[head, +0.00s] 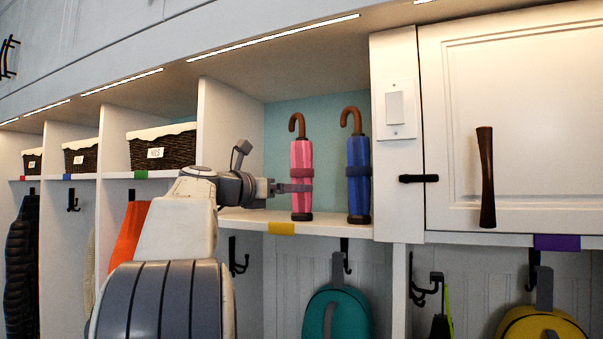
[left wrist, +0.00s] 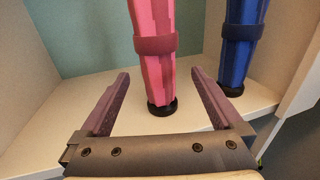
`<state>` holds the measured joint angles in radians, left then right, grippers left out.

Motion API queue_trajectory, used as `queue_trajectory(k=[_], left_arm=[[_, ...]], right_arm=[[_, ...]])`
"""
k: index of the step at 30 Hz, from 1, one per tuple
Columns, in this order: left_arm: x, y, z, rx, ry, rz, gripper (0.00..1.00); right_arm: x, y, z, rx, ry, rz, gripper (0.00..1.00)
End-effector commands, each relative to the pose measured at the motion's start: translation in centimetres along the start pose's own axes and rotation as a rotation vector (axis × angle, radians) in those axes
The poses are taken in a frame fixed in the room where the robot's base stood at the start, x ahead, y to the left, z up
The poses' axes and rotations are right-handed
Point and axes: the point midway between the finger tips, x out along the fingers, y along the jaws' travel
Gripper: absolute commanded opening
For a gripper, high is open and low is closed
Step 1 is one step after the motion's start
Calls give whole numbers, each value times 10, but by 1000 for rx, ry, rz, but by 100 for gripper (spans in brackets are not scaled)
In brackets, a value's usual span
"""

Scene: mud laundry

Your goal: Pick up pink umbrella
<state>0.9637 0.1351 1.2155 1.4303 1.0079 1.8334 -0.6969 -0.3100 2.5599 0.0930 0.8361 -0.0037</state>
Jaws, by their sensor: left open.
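The pink umbrella (head: 302,176) stands upright on the cubby shelf, with a curved brown handle at its top and a dark band around its middle. In the left wrist view the pink umbrella (left wrist: 155,60) is between and just beyond the fingertips. My left gripper (head: 300,188) reaches in from the left at about the height of the band. In the left wrist view my left gripper (left wrist: 160,82) is open, with a finger on each side of the umbrella and gaps showing. The right gripper is not in view.
A blue umbrella (head: 358,176) stands close to the right of the pink one; it also shows in the left wrist view (left wrist: 240,45). The shelf (head: 335,228) has a divider on its left and a cabinet post on its right. Woven baskets (head: 162,150) fill the cubbies to the left.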

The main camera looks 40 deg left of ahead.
Motion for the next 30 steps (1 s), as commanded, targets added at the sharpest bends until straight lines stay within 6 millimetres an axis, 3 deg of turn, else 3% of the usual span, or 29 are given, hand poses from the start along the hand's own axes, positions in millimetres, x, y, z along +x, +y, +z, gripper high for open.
queue_trajectory(k=[13, 22, 23, 30], left_arm=[[52, 2, 3, 1, 2, -2, 100], [57, 4, 0, 2, 1, 3, 100], [57, 4, 0, 2, 1, 3, 92], [56, 4, 0, 2, 1, 3, 1]], right_arm=[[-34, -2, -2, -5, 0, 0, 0], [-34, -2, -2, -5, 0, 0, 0], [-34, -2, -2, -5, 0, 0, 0], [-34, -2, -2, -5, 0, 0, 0]])
